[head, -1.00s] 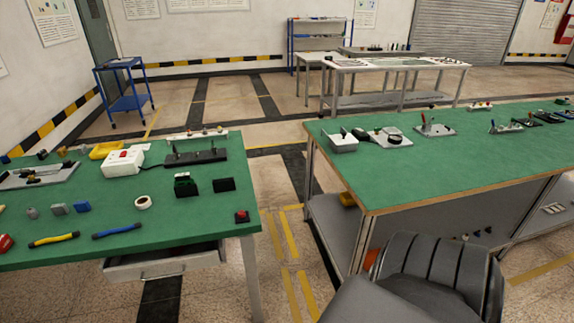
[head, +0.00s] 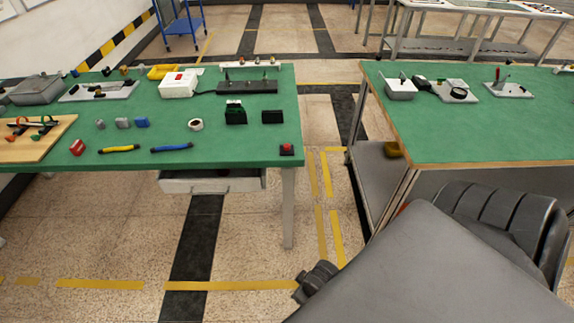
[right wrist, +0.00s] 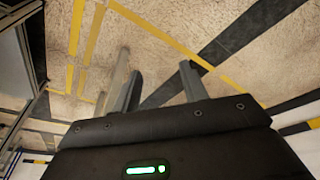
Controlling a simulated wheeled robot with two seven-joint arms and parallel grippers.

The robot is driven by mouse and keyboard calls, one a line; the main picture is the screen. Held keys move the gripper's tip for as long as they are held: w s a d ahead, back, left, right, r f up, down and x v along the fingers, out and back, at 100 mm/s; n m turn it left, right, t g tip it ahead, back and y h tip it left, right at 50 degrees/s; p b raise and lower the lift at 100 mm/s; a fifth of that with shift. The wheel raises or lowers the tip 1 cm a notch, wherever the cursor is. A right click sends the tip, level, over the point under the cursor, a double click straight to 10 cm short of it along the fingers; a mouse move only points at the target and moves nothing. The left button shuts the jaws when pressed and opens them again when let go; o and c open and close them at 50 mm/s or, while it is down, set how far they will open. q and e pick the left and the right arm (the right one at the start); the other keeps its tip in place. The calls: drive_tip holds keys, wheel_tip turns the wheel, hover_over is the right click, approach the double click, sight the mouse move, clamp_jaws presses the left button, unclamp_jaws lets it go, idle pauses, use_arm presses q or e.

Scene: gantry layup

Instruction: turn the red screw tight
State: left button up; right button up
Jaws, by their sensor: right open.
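On the left green bench, a wooden board (head: 60,128) at the left edge carries small red, orange and green parts. Some of these parts are red, but they are too small to tell whether one is the red screw. My right gripper (right wrist: 160,88) is open and empty in the right wrist view, its two fingers apart above the bare floor. No bench part lies between its fingers. My right arm fills the lower right of the head view, away from the board. My left gripper is not in view.
A second green bench (head: 450,130) stands right, with a floor gap between. A drawer (head: 212,181) hangs under the left bench.

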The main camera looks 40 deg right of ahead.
drive_tip(key=w+a+r+n+t+y, duration=0.1)
drive_tip(key=w+a+r+n, duration=0.15)
drive_tip(key=r, duration=0.45)
drive_tip(key=w+a+r+n+t, duration=0.1)
drive_tip(key=w+a+r, duration=0.1)
drive_tip(key=w+r, duration=0.35)
drive_tip(key=w+a+r+n+t+y, duration=0.1)
drive_tip(key=w+a+r+n+y, duration=0.15)
drive_tip(key=w+a+n, duration=0.55)
drive_tip(key=w+a+r+n+t+y, duration=0.1)
drive_tip(key=w+a+r+n+y, duration=0.15)
drive_tip(key=w+a+n, duration=0.55)
drive_tip(key=n+g+h, duration=0.6)
drive_tip(key=n+g, duration=0.1)
drive_tip(key=n, duration=0.1)
approach(287, 145)
wheel_tip(287, 145, down, 8)
drive_tip(key=shift+a+f+p, duration=0.1)
drive_tip(key=shift+f+p, duration=0.1)
drive_tip(key=shift+p, duration=0.4)
